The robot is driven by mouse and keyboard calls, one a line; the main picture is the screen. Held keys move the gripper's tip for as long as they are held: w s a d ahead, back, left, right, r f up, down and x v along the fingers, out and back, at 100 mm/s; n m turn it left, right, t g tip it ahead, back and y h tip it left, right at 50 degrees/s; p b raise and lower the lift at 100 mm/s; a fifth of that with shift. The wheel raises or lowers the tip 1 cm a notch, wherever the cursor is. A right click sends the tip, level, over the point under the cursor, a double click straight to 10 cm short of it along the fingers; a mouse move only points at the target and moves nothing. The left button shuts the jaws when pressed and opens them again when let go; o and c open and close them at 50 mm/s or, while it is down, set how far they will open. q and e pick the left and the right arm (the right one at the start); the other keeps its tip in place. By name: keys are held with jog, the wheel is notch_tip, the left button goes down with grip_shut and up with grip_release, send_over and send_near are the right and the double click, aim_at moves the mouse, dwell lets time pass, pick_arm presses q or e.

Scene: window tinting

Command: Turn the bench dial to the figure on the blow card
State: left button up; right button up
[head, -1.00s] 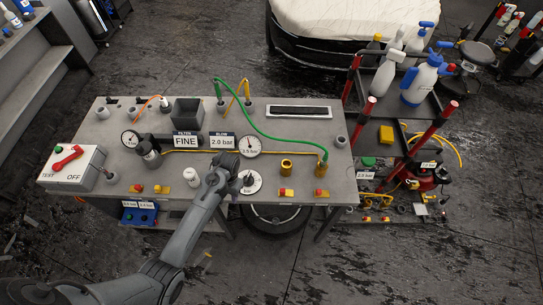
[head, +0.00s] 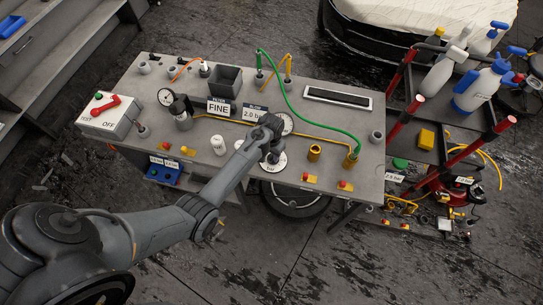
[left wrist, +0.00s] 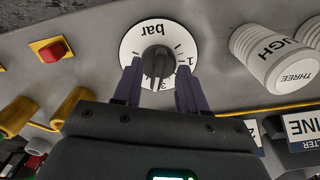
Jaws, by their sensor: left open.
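The bench dial (head: 273,163) is a white disc marked "bar" at the bench's front, partly hidden by my left gripper (head: 270,150) in the head view. In the left wrist view the dial (left wrist: 136,48) appears upside down, with a dark knob (left wrist: 158,58) at its centre. My left gripper (left wrist: 159,76) is open, its purple fingers apart at either side of the knob's near end. I cannot tell whether they touch it. The blow card (head: 256,114) reads "2.0 bar" and stands behind the dial. My right gripper is not in view.
White cylinders, one marked "THREE" (left wrist: 290,73), stand near the dial. The filter card (head: 218,107) reads "FINE". A green hose (head: 304,115) and brass fittings (head: 314,152) lie to the right.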

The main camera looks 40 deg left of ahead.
pick_arm(q)
jog(key=shift+f, duration=1.2)
grip_shut()
